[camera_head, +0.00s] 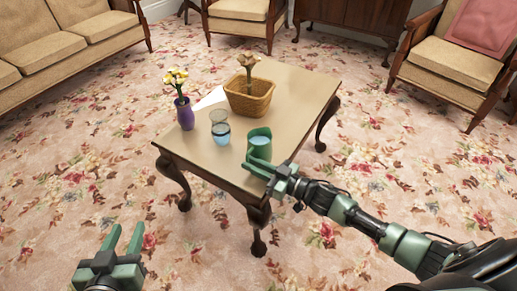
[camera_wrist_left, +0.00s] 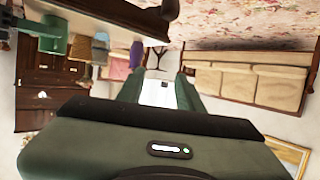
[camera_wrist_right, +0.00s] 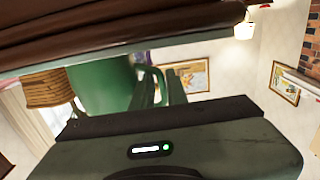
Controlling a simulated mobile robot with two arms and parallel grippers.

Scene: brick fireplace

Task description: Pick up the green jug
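My right gripper (camera_head: 248,162) is at the table's near edge, just in front of the jug's lower part. In the right wrist view, which is upside down, the jug (camera_wrist_right: 103,88) is close, and its handle (camera_wrist_right: 148,72) shows near the open fingers (camera_wrist_right: 157,84). I cannot tell whether they touch it. My left gripper (camera_head: 124,236) is open and empty, low over the carpet, away from the table.
On the table, a glass (camera_head: 220,130) stands left of the jug, a purple vase (camera_head: 185,115) with yellow flowers further left, and a wicker basket (camera_head: 250,100) behind. A sofa (camera_head: 75,40) and armchairs (camera_head: 450,62) stand around. The carpet near the table is clear.

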